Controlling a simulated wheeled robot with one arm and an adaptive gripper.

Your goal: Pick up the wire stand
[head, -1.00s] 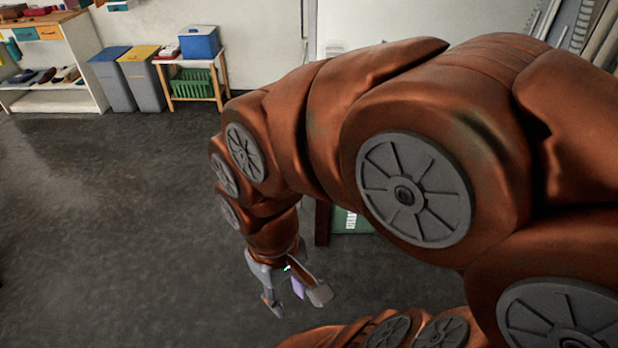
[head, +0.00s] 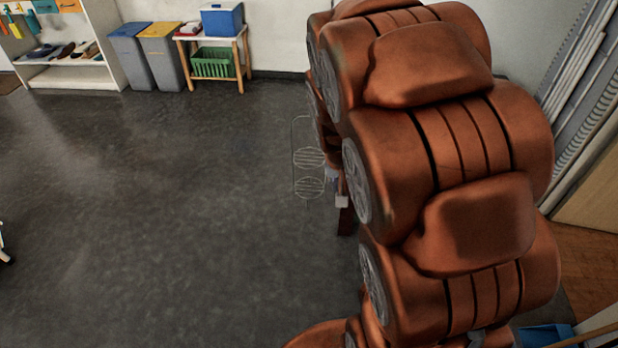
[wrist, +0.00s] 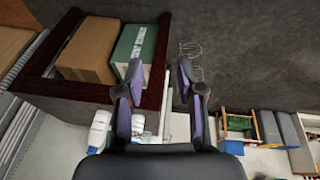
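The wire stand (head: 309,158) shows in the head view as thin pale wire, a tall loop with two round wire shelves, against the dark floor just left of my arm. In the wrist view the wire stand (wrist: 190,48) is faint, beyond and a little right of the right fingertip.
A dark wooden box (wrist: 151,95) holds a brown carton (wrist: 86,48) and a green carton (wrist: 135,50) beside the left finger. Bins (head: 162,58) and a small table with a blue box (head: 222,19) and green basket (head: 212,62) stand at the back wall.

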